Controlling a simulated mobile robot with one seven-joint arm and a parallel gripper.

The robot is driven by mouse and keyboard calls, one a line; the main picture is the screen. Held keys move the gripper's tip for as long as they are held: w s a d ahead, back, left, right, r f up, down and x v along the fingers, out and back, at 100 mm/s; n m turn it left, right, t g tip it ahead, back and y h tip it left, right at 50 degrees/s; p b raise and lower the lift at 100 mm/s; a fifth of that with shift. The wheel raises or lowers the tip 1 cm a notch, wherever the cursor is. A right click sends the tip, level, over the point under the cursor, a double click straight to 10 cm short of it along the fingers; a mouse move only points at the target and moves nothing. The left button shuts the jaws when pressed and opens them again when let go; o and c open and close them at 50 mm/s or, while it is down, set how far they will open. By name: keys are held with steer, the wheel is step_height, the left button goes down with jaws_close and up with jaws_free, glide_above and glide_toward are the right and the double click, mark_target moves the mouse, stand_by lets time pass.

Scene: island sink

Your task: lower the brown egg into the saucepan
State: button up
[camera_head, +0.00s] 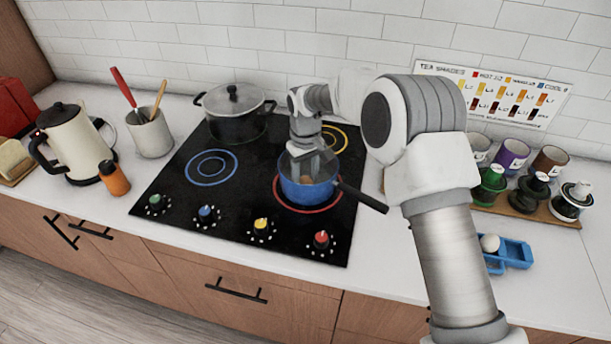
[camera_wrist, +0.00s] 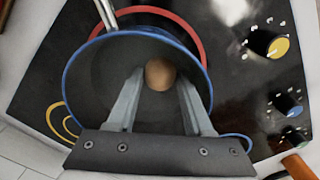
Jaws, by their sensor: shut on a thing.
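The blue saucepan (camera_head: 305,192) stands on the red-ringed burner, its dark handle pointing right and toward the front. In the wrist view its blue rim (camera_wrist: 68,92) circles my gripper's fingers. My gripper (camera_head: 305,176) points down into the pan's mouth. In the wrist view my gripper (camera_wrist: 160,80) is shut on the brown egg (camera_wrist: 159,74), which sits between the fingertips over the dark pan inside. A bit of the brown egg (camera_head: 306,180) shows in the head view. How far the egg is from the pan's bottom I cannot tell.
A black lidded pot (camera_head: 236,122) stands at the back left of the cooktop (camera_head: 170,190). A blue egg tray (camera_head: 516,252) with a white egg (camera_head: 489,243) lies at right. A kettle (camera_head: 75,145) and utensil crock (camera_head: 150,135) stand at left.

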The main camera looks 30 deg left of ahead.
mark_target(306, 177)
steer(key=shift+f, duration=0.1)
steer(key=o, duration=0.9)
steer(key=shift+c, duration=0.2)
step_height(306, 177, up, 18)
steer(key=shift+f, duration=0.2)
steer(key=s+d+r+m+t, duration=0.1)
steer(key=s+d+r+m, duration=0.15)
steer(key=d+r, duration=0.45)
steer(key=s+d+r+m+t, duration=0.1)
steer(key=s+d+r+m, duration=0.15)
steer(key=d, duration=0.95)
steer(key=s+d+r+m+t, duration=0.1)
steer(key=s+d+r, duration=0.25)
steer(key=d, duration=0.55)
steer(key=s+d+f+m+t, duration=0.1)
steer(key=s+d+f+m, duration=0.1)
steer(key=s+d, duration=0.4)
steer(key=s+d+f+m+t, duration=0.1)
steer(key=s+d+f+m, duration=0.2)
steer(key=s+d, duration=0.3)
steer(key=s, duration=0.2)
steer(key=shift+s+d+t, duration=0.3)
steer(key=shift+d, duration=0.1)
